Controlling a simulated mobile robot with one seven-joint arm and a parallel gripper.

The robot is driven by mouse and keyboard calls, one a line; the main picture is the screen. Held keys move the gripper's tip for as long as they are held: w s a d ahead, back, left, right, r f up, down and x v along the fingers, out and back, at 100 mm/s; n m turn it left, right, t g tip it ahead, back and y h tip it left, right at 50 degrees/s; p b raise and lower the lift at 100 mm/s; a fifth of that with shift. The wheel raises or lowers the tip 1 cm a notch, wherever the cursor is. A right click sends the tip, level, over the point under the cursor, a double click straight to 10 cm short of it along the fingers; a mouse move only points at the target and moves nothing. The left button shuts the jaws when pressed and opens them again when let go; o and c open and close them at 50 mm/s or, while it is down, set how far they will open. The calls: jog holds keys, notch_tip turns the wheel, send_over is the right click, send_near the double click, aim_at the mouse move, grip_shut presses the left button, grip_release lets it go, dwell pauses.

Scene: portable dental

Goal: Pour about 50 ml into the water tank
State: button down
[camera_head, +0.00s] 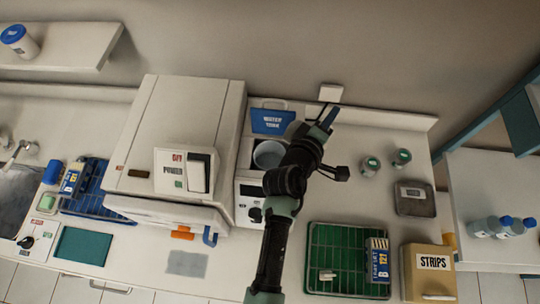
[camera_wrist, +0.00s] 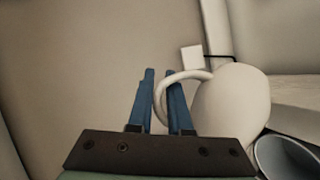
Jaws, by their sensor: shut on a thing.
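My gripper (camera_head: 328,116) is at the back of the counter, right of the blue WATER TANK panel (camera_head: 272,121). In the wrist view its blue fingers (camera_wrist: 160,100) are shut on the looped handle of a white rounded jug (camera_wrist: 232,105). The jug's mouth and any water in it are not visible, and its tilt is hard to judge. In the head view my arm seems to hide the jug. A round pale-blue opening (camera_head: 268,155) lies below the panel, left of my wrist. A similar grey-blue round rim (camera_wrist: 287,158) shows at lower right in the wrist view.
A white device with a POWER switch (camera_head: 184,171) stands left of the opening. A green rack (camera_head: 335,284) and STRIPS box (camera_head: 430,272) are in front. A white wall box (camera_wrist: 193,57) is behind.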

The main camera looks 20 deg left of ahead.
jog(key=shift+s+a+f+b, duration=0.1)
jog(key=shift+a+f+b, duration=0.1)
jog(key=shift+a+b, duration=0.1)
jog(key=shift+a+n+t+h+b, duration=0.1)
jog(key=shift+n+t+h+b, duration=0.3)
jog(key=shift+b, duration=0.3)
jog(key=shift+s+a+f+n+t+b, duration=0.1)
jog(key=shift+s+a+n+t+b, duration=0.15)
jog(key=shift+b, duration=0.7)
jog(key=shift+w+r, duration=0.1)
jog(key=shift+r, duration=0.15)
jog(key=shift+s+a+r+n+t+h+b, duration=0.2)
jog(key=shift+a+r+n+t+h+b, duration=0.35)
jog(key=shift+b, duration=0.8)
